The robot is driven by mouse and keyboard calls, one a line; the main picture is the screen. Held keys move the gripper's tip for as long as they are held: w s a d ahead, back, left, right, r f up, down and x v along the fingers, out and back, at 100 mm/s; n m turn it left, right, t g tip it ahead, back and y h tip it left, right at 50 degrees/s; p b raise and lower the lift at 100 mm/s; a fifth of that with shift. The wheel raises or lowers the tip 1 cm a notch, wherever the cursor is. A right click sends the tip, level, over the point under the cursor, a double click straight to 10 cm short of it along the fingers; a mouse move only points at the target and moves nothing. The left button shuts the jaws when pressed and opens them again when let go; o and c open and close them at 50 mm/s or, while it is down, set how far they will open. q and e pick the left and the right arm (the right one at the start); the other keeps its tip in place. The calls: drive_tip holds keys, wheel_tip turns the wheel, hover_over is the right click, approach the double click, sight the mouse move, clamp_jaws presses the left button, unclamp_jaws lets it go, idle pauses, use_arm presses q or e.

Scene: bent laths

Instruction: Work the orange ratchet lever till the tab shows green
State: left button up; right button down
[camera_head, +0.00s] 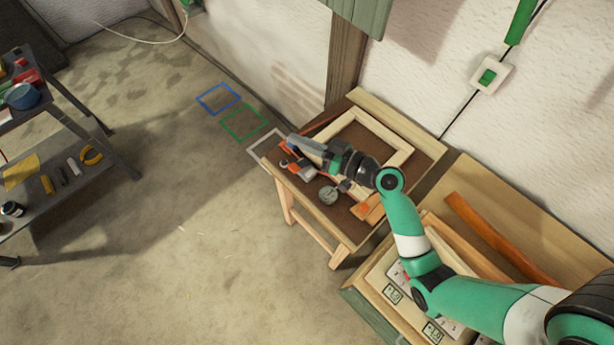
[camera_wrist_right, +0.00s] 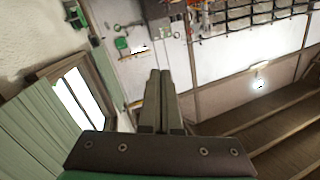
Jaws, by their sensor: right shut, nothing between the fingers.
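My right gripper (camera_head: 296,140) is shut and empty, reaching over the far left part of a small workbench (camera_head: 335,228). Its closed fingers also show in the right wrist view (camera_wrist_right: 160,75). Orange-red parts (camera_head: 302,172), probably the ratchet with its lever, lie just below the gripper on the bench. The gripper partly covers them, and I cannot tell whether it touches them. A pale wooden frame (camera_head: 400,157) lies on the bench, with a thin red strip (camera_head: 322,122) by its far left side. I cannot make out the tab or its colour. My left gripper is not in view.
A round grey object (camera_head: 327,195) and an orange-brown block (camera_head: 368,208) lie on the bench. A second bench at right holds a bent orange lath (camera_head: 500,240). A tool shelf (camera_head: 70,130) stands at left. The floor between is clear.

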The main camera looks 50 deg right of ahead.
use_arm(q)
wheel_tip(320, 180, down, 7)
drive_tip(key=b, duration=0.4)
drive_tip(key=shift+b, duration=0.4)
use_arm(e)
drive_tip(key=s+d+f+m+h, duration=0.1)
drive_tip(key=s+d+f, duration=0.2)
drive_tip(key=f, duration=0.4)
drive_tip(key=s+d+f+m+g+h, duration=0.1)
drive_tip(key=s+d+f+m+h, duration=0.1)
drive_tip(key=f, duration=0.6)
drive_tip(key=shift+s+d+f+m, duration=0.15)
drive_tip(key=shift+s+d+m, duration=0.25)
drive_tip(key=shift+s, duration=0.45)
drive_tip(key=shift+w, duration=0.1)
drive_tip(key=b, duration=0.1)
hover_over(300, 165)
drive_tip(key=s, duration=0.3)
wheel_tip(300, 165, down, 2)
drive_tip(key=shift+s+d+f, duration=0.1)
drive_tip(key=shift+d, duration=0.05)
drive_tip(key=f, duration=0.1)
drive_tip(key=w+a+f+b, duration=0.1)
drive_tip(key=f, duration=0.1)
drive_tip(key=shift+a, duration=0.2)
drive_tip(key=shift+a+f+b, duration=0.15)
drive_tip(key=shift+f+b, duration=0.15)
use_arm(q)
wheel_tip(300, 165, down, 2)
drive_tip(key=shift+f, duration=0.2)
